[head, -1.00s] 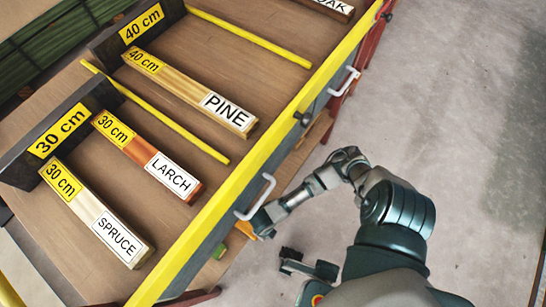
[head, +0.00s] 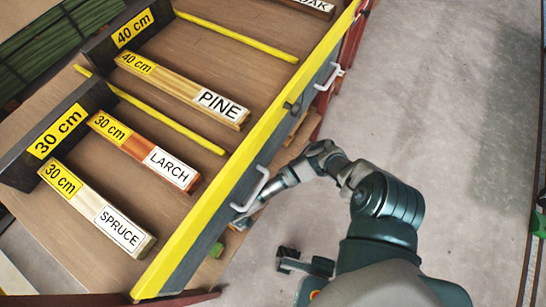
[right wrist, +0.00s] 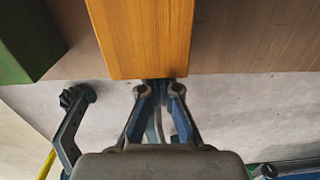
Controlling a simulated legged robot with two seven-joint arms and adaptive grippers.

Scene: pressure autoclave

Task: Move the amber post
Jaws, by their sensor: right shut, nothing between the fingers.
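The amber post (right wrist: 140,38) is in the right wrist view, a plain orange-yellow wooden block at top centre with its near end towards me. My right gripper (right wrist: 158,90) is shut and empty, its fingertips right at the near end of the post. I cannot tell whether they touch it. In the head view my right gripper (head: 238,218) is at the side of the bench by a white handle, mostly hidden by the handle and bench edge. The amber post cannot be made out there.
A green block (right wrist: 25,40) stands left of the post. On the bench top (head: 110,175) lie labelled timbers: spruce (head: 98,210), larch (head: 140,150) and pine (head: 185,90). The yellow bench edge (head: 230,165) and white handle (head: 252,188) are close to my right arm.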

